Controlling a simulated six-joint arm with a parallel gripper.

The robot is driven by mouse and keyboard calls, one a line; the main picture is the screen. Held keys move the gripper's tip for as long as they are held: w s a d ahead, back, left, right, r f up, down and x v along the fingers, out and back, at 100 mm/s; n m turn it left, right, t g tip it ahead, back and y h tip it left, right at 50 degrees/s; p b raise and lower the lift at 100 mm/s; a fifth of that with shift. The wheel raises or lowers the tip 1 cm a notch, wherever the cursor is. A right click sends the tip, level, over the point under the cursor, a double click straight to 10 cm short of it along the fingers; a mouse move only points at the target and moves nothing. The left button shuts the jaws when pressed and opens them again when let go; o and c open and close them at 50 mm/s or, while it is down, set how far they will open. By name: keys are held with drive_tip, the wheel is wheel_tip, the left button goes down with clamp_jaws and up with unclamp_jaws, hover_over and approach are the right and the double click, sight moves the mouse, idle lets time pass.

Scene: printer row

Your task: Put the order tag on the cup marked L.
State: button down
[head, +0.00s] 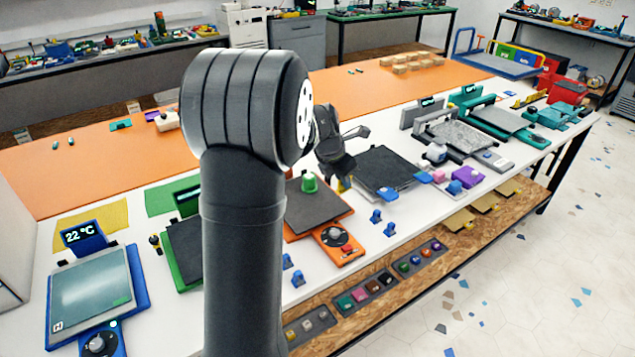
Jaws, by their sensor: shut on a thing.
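My gripper (342,178) hangs above the table, between an orange-framed printer and a dark flat plate. A small yellow piece (344,185) shows at its fingertips, and the gripper is shut on it. The piece is too small to tell whether it is the order tag. I can read no letter L on anything, so I cannot tell which thing is the marked cup. My own arm hides part of the table.
The orange printer (344,250) stands left of the dark plate (383,170). A blue printer (92,280) is at far left. Blue clips (389,229) lie near the front edge. A purple block (467,177) and grey and green printers (512,120) are at right. The orange mat behind is mostly clear.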

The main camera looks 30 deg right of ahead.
drive_tip(key=w+d+r+n+t, duration=0.1)
drive_tip(key=w+d+r+n, duration=0.25)
drive_tip(key=w, duration=0.35)
hover_over(312, 174)
drive_tip(key=s+a, duration=0.1)
drive_tip(key=f, duration=0.5)
drive_tip(key=shift+s+a+f, duration=0.15)
drive_tip(key=shift+s+f, duration=0.05)
drive_tip(key=shift+f, duration=0.2)
drive_tip(key=shift+w+a+f, duration=0.15)
drive_tip(key=shift+w+f, duration=0.15)
drive_tip(key=shift+w, duration=0.1)
drive_tip(key=shift+f, duration=2)
drive_tip(key=shift+f, duration=0.1)
drive_tip(key=c, duration=1.9)
unclamp_jaws()
drive_tip(key=o, duration=0.3)
